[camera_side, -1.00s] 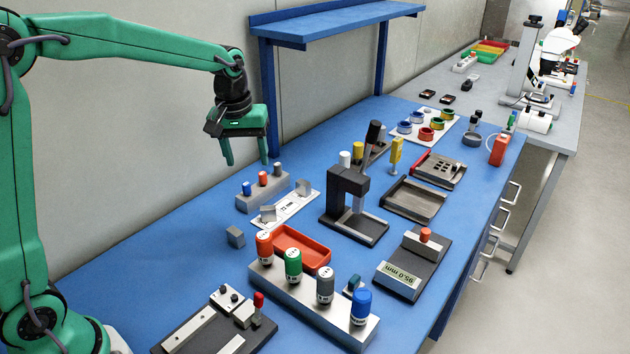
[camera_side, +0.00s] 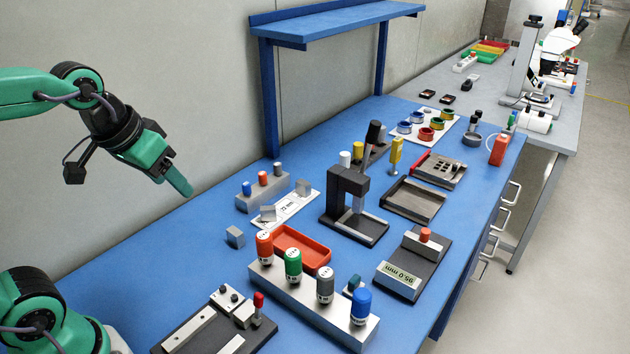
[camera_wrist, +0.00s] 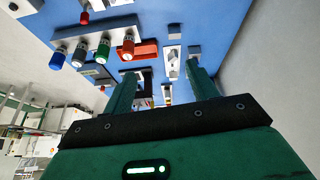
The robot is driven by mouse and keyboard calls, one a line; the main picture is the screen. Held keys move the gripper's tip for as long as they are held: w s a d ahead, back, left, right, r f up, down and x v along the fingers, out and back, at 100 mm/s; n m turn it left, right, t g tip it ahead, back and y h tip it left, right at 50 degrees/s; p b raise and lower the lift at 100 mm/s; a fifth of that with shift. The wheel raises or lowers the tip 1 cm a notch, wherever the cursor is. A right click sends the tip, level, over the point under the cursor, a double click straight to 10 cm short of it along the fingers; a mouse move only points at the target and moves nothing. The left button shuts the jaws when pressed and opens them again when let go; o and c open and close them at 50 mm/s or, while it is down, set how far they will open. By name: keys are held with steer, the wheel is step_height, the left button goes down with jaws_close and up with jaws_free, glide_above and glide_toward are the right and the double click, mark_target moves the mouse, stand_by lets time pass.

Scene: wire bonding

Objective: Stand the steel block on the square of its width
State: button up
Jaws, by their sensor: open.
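A small grey steel block (camera_side: 235,237) stands alone on the blue bench, left of the red tray. It also shows in the wrist view (camera_wrist: 174,29). A white strip (camera_side: 285,211) with a printed mm label lies to its right, with a grey block near each end: one near (camera_side: 268,213) and one far (camera_side: 303,188). The strip shows in the wrist view too (camera_wrist: 172,62). Any square marks on it are too small to make out. My gripper (camera_side: 182,187) is open and empty, raised well left of the block; its spread fingers show in the wrist view (camera_wrist: 163,90).
A red tray (camera_side: 302,248) and a metal rack (camera_side: 310,308) of colour-capped bottles stand right of the block. A grey holder (camera_side: 262,191) with small pegs stands behind the strip. A black press (camera_side: 348,205) stands further right. The bench left of the block is clear.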

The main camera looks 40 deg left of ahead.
steer(key=shift+s+d+f+m+t, duration=0.1)
steer(key=shift+s+f+m+t, duration=0.2)
steer(key=shift+s, duration=0.6)
steer(key=shift+s+d+f+m+t, duration=0.1)
steer(key=shift+s+f+m, duration=0.25)
steer(key=shift+s, duration=0.5)
